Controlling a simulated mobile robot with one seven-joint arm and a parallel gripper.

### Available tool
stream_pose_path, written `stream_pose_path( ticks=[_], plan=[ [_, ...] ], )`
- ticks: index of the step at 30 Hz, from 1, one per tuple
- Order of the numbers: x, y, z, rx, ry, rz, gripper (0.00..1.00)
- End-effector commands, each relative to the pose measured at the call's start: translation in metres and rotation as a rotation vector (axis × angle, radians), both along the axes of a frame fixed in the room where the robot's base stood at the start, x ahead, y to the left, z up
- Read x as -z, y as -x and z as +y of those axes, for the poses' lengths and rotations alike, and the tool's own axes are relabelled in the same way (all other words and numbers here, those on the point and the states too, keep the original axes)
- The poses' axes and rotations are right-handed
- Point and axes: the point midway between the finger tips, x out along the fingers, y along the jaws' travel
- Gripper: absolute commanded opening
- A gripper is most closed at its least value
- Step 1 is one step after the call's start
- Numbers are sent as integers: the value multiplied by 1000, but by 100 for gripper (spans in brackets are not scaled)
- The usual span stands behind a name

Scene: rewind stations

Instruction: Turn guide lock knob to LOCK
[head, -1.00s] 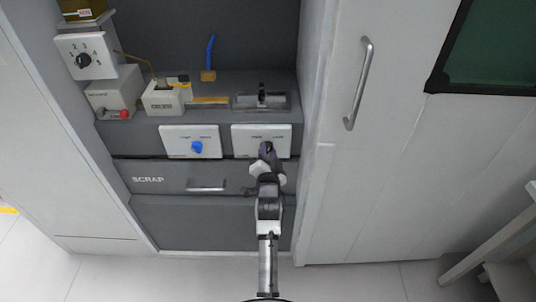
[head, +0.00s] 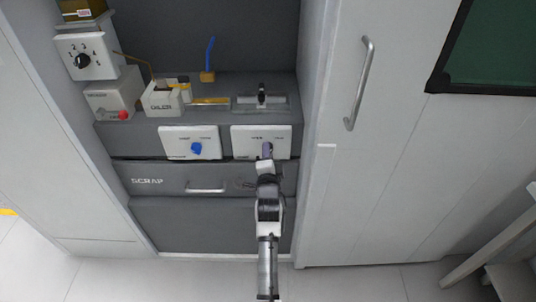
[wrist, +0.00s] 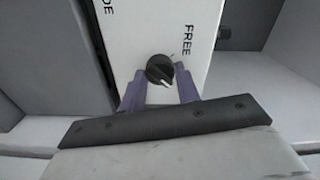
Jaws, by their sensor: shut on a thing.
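The guide lock knob (wrist: 159,69) is a round black knob on a white panel. In the wrist view the word FREE is printed beside it, and part of another word ends in "DE". My gripper (wrist: 161,76) is shut on the knob, with one purple finger on each side. In the head view my gripper (head: 267,150) reaches the right white panel (head: 243,146) and hides the knob. The LOCK label cannot be read in either view.
A second white panel (head: 175,152) with a blue knob (head: 196,149) is to the left. Below is the SCRAP drawer (head: 160,183) with a bar handle (head: 205,190). A cabinet door with a long handle (head: 358,82) stands on the right. An oiler box (head: 160,103) sits on the ledge.

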Motion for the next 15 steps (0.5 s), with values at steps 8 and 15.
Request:
stream_pose_path(
  ticks=[8, 15],
  plan=[
    [-4, -1, 0, 0, -6, -8, 9],
    [-3, -1, 0, 0, -5, -7, 48]
  ],
)
